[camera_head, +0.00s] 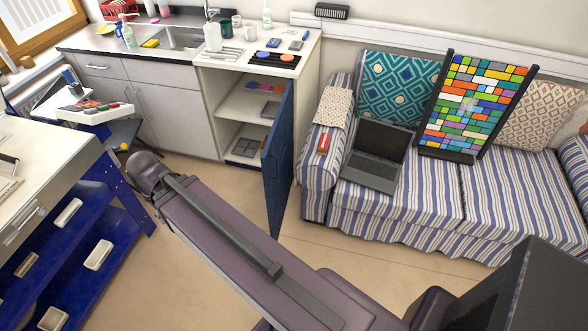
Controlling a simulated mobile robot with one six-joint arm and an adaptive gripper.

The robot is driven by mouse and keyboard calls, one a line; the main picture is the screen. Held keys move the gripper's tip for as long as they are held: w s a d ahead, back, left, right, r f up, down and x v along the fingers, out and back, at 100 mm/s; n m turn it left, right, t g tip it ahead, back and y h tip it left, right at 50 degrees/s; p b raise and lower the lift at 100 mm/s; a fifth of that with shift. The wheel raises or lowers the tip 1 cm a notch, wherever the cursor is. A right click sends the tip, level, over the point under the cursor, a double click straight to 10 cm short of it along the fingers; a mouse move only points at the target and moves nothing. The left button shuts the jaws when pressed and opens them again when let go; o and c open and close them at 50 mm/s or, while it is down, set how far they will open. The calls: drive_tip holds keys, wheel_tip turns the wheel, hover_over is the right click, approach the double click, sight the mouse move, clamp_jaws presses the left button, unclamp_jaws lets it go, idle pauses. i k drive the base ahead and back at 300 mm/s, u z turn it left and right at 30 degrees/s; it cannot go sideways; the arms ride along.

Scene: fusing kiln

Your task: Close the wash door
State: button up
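The wash door is most likely the dark blue door (278,165) of the low cabinet (205,105) beside the sink. It stands wide open, swung out into the room from the cabinet's right side. The cabinet's inside shows, with shelves holding coloured discs (265,86), a grey item (270,109) and a dark tray (245,147). My arm crosses the lower middle of the picture, in front of the cabinet and close to the door's lower end in the picture. I cannot tell whether they touch. My gripper's fingers do not show.
A striped sofa (425,205) with a laptop (375,155) and a colourful panel (470,105) stands right of the door. A white-topped bench (45,150) with blue shelves stands at the left. Bare floor (185,172) lies before the cabinets. Bottles and a sink (180,38) are behind.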

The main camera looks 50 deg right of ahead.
sight(277, 157)
drive_tip(key=u, duration=0.05)
drive_tip(key=k, duration=0.7)
drive_tip(key=z, duration=1.2)
drive_tip(key=i, duration=1)
drive_tip(key=z, duration=0.1)
drive_tip(key=k, duration=0.2)
drive_tip(key=z, duration=0.15)
